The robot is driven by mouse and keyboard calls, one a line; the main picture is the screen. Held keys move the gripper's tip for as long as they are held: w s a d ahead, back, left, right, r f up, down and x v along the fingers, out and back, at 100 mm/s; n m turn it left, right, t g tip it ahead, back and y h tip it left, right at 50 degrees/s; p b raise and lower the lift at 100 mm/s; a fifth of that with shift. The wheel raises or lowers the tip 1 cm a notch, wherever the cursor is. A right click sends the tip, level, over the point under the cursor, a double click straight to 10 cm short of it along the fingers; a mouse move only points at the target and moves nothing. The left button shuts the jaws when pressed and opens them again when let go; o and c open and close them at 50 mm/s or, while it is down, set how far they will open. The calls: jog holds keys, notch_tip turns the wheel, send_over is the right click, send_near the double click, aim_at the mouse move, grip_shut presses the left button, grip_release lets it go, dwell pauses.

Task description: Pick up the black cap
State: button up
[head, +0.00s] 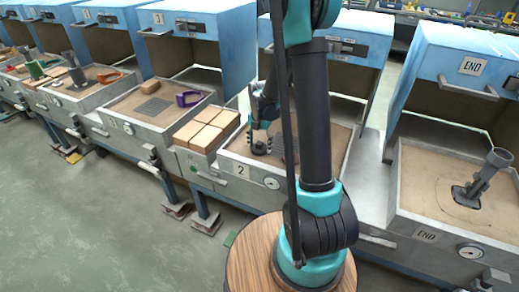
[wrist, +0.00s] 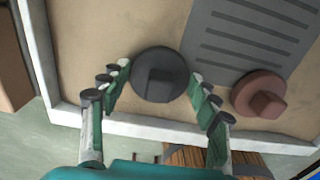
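The black cap (wrist: 158,78) is a round dark disc with a raised block on top. It lies on the sandy bed of station 2's tray (head: 228,160). In the wrist view it sits between the two fingertips of my gripper (wrist: 160,80), with a small gap visible beside the left finger; the right fingertip is very close to its edge. My gripper is open. In the head view the gripper (head: 260,141) is low over the tray, and the cap (head: 259,150) shows as a small dark shape under it.
A reddish-brown cap (wrist: 259,94) lies right of the black cap, beside a grey slotted plate (wrist: 250,38). The tray's pale rim (wrist: 65,116) runs close to the fingers. Tan blocks (head: 207,130) stand left of the tray in the head view.

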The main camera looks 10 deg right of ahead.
jog(key=c, duration=0.5)
jog(key=shift+o, duration=0.2)
jog(key=shift+r, duration=0.1)
